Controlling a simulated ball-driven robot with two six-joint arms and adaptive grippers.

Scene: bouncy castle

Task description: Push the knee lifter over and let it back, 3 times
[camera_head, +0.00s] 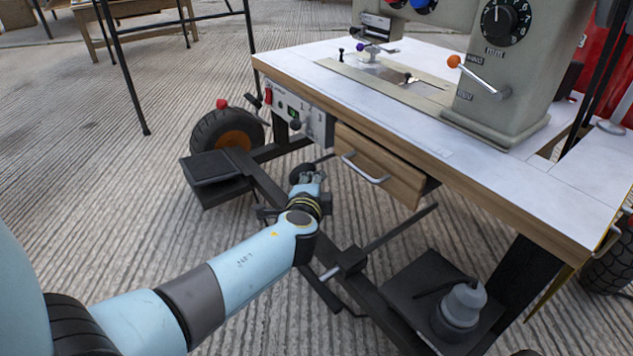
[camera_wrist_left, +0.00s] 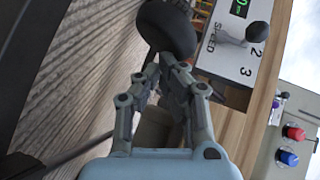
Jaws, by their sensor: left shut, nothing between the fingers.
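The knee lifter shows as a round black pad (camera_head: 300,172) on a thin rod below the front edge of the sewing table. In the left wrist view the dark pad (camera_wrist_left: 167,28) is just beyond my fingertips. My left gripper (camera_head: 312,177) is shut and empty, with its tips right beside the pad. It also shows in the left wrist view (camera_wrist_left: 166,62), fingers together. I cannot tell whether the tips touch the pad. My right gripper is in neither view.
The sewing table (camera_head: 450,155) has a wooden drawer (camera_head: 378,165) and a speed control box (camera_head: 303,119) close above my left gripper. A black frame with a pedal plate (camera_head: 210,167) is below. A wheel (camera_head: 228,130) stands behind. Open floor lies left.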

